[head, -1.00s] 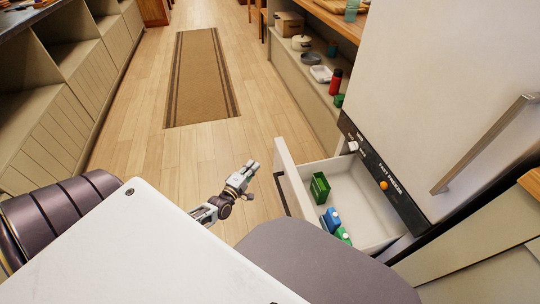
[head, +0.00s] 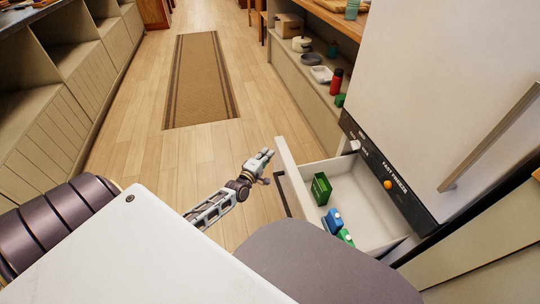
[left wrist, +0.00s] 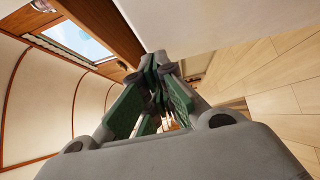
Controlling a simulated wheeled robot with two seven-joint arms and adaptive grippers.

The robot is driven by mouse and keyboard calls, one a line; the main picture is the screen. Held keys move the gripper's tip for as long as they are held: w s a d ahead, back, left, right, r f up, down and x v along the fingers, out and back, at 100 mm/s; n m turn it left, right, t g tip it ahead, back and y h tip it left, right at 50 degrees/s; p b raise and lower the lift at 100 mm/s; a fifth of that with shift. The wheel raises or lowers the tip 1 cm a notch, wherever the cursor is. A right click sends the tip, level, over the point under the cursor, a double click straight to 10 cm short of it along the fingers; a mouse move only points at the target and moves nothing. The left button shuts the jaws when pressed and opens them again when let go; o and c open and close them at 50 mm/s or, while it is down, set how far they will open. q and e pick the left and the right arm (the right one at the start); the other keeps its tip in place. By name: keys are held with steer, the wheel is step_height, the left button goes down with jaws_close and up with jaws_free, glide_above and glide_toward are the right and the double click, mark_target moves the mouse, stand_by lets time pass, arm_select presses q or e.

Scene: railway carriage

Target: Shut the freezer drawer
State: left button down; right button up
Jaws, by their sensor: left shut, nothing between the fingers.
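The freezer drawer (head: 378,212) is pulled out at the right of the head view, below the white fridge door. A green box (head: 321,188), a blue item (head: 333,220) and a green item (head: 346,237) are inside it. The drawer's white front panel (head: 292,178) faces left, with a dark handle (head: 281,193) on its outside. My left gripper (head: 265,157) is shut and empty, just left of the front panel near its far end; I cannot tell if they touch. In the left wrist view the gripper fingers (left wrist: 157,95) are close together. My right gripper is not in view.
The fridge door (head: 440,90) with a long metal handle stands above the drawer. Open shelves (head: 305,80) with a red bottle (head: 335,82) and dishes lie beyond it. A brown rug (head: 200,80) lies on the clear wooden floor. Low cabinets (head: 70,90) line the left.

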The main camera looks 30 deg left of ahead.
arm_select(q)
steer(key=shift+w+d, duration=0.4)
steer(key=shift+w, duration=0.1)
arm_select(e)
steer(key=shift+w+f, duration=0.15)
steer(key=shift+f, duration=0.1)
arm_select(q)
steer(key=shift+d, duration=0.1)
